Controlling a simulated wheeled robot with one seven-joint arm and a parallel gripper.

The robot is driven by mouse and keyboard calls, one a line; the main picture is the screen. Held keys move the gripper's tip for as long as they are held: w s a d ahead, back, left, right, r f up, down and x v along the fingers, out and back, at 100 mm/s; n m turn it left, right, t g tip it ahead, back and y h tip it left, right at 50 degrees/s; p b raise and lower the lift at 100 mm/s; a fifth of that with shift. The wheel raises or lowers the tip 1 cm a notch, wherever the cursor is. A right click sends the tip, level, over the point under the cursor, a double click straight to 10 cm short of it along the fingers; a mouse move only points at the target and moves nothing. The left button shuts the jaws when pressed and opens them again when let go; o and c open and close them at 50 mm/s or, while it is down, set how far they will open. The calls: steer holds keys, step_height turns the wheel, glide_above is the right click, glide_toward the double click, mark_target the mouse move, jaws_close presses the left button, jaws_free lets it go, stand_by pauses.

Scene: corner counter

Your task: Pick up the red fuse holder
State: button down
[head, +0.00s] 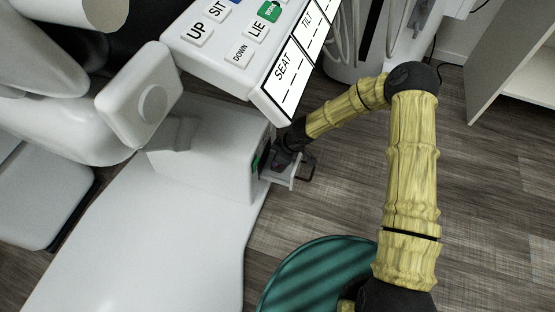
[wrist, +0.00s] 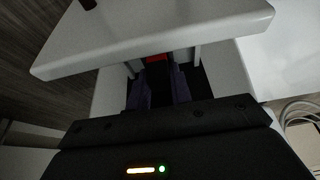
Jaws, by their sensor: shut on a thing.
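The red fuse holder (wrist: 157,58) shows in the wrist view as a small red patch between my fingertips, inside a narrow drawer. Its lower part is hidden by the fingers and shadow. My gripper (wrist: 160,75) reaches down behind the drawer's white front and is shut on the fuse holder. In the head view my gripper (head: 284,158) is at the drawer opening, and the fuse holder cannot be made out clearly there.
The open drawer (head: 278,178) juts from the white box (head: 205,150) on the chair's base. A button panel (head: 250,40) overhangs my forearm. A green round seat (head: 320,270) stands nearby.

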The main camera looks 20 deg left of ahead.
step_height(320, 180, up, 10)
steer(key=p, duration=0.6)
steer(key=shift+p, duration=0.3)
steer(key=shift+f, duration=0.1)
